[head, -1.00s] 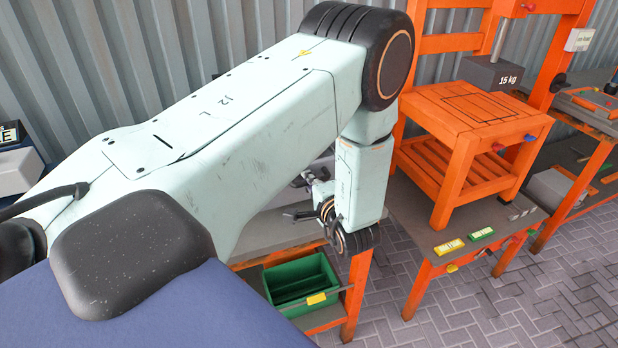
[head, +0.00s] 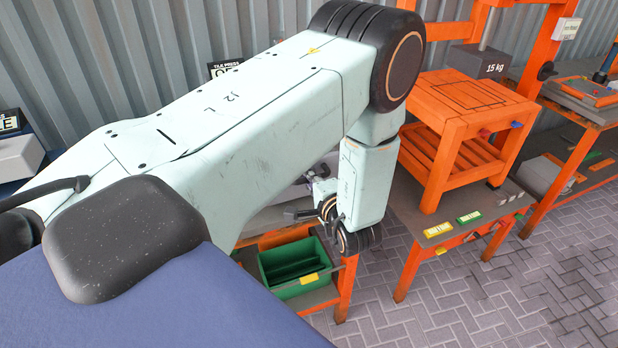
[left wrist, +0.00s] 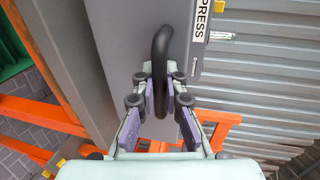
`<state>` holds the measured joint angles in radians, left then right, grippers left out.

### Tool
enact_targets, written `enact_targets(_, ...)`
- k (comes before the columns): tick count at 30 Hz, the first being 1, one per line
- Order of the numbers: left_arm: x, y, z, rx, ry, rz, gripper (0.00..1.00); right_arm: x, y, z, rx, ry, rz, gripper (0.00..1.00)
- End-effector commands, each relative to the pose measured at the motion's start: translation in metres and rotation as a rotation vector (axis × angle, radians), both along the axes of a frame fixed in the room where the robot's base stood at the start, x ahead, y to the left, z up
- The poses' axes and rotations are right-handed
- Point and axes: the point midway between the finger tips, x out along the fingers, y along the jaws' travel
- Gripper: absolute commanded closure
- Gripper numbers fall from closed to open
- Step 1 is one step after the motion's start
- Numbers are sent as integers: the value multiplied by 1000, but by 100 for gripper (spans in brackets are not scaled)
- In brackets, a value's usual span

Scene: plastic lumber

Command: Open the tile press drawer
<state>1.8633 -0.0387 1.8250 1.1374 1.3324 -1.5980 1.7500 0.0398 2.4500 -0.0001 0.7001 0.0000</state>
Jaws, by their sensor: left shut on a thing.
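The tile press shows in the left wrist view as a grey body (left wrist: 70,50) with a flat grey front panel (left wrist: 128,45) and a white label ending in "PRESS" (left wrist: 202,20). A thick black curved handle (left wrist: 160,60) stands on this panel. My left gripper (left wrist: 161,95) is shut on the handle, with its purple-padded fingers on either side. In the head view my left gripper (head: 305,207) is small and partly hidden behind my own forearm, which also covers most of the press. How far the drawer stands out cannot be told. My right gripper is not in view.
A green bin (head: 290,268) sits in an orange-legged stand below my left gripper. An orange slatted table (head: 470,105) with a 15 kg weight (head: 478,62) above it stands to the right. A corrugated wall (head: 150,50) closes the back. Paved floor (head: 470,300) is open at the lower right.

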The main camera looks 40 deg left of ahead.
Motion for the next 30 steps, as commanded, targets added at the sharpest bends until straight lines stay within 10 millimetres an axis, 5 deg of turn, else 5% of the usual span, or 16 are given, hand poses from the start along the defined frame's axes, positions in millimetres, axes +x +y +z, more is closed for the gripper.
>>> enact_targets(11, 6, -3, 5, 7, -15, -11, 100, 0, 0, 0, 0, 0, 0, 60)
enact_targets(12, 6, -3, 5, 7, -15, -11, 89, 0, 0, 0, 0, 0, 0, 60)
enact_targets(16, 4, -3, 4, 5, -13, -9, 78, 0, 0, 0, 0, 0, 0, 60)
enact_targets(30, -5, -16, 4, 3, -1, -8, 78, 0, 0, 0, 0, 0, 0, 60)
